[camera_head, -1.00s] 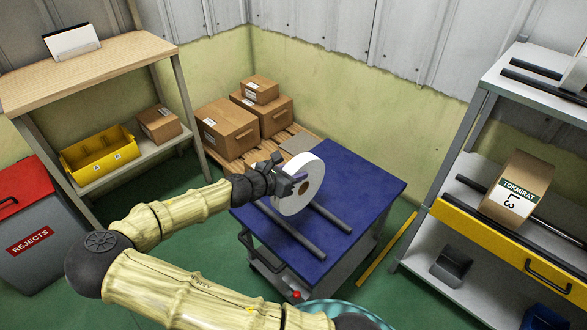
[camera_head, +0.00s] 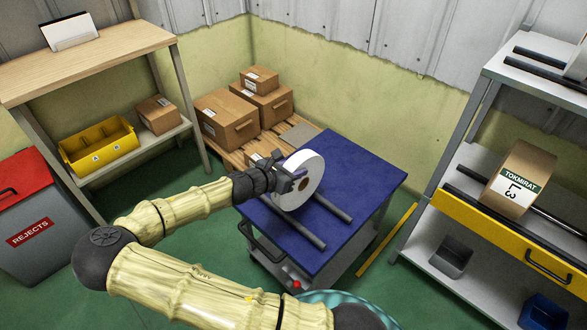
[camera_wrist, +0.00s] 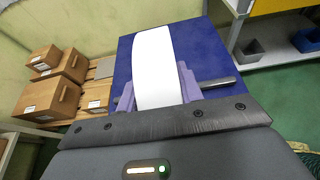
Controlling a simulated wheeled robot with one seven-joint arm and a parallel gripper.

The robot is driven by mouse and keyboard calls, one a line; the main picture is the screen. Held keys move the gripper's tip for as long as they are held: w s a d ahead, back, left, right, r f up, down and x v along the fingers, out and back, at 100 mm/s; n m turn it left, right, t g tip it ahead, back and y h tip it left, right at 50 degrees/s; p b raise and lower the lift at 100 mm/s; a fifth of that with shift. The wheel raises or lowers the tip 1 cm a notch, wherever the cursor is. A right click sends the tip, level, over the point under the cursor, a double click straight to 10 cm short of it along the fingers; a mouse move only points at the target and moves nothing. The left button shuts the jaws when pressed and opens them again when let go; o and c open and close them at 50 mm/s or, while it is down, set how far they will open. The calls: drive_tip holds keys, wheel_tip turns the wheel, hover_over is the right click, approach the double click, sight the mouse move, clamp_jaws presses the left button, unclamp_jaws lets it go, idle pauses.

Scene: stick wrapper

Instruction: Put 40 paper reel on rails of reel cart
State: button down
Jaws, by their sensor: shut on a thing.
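The white paper reel (camera_head: 311,186) with a brown core is held upright over the blue-topped reel cart (camera_head: 368,172). My gripper (camera_head: 291,182) is shut on the reel from its left side. In the wrist view the reel (camera_wrist: 153,50) shows as a white band between the two purple fingers of my gripper (camera_wrist: 156,88). Two dark grey rails (camera_head: 339,210) lie across the cart top, and the reel's lower edge is at them. Whether it touches them I cannot tell. A rail end (camera_wrist: 222,82) shows right of the fingers. No size marking is readable on the reel.
Cardboard boxes (camera_head: 226,122) stand on a pallet behind the cart. A shelf rack with a yellow front bar (camera_head: 485,232) and a brown reel (camera_head: 535,172) stands at right. A wooden-topped bench (camera_head: 110,62) and a rejects bin (camera_head: 50,255) are at left.

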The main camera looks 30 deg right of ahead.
drive_tip(key=shift+f, duration=1.2)
idle(0.6)
drive_tip(key=c, duration=0.8)
unclamp_jaws()
drive_tip(key=shift+c, duration=0.2)
drive_tip(key=shift+f, duration=0.1)
drive_tip(key=p+v, duration=0.3)
drive_tip(key=v, duration=1.4)
drive_tip(key=shift+a+p, duration=0.25)
drive_tip(key=shift+p, duration=0.05)
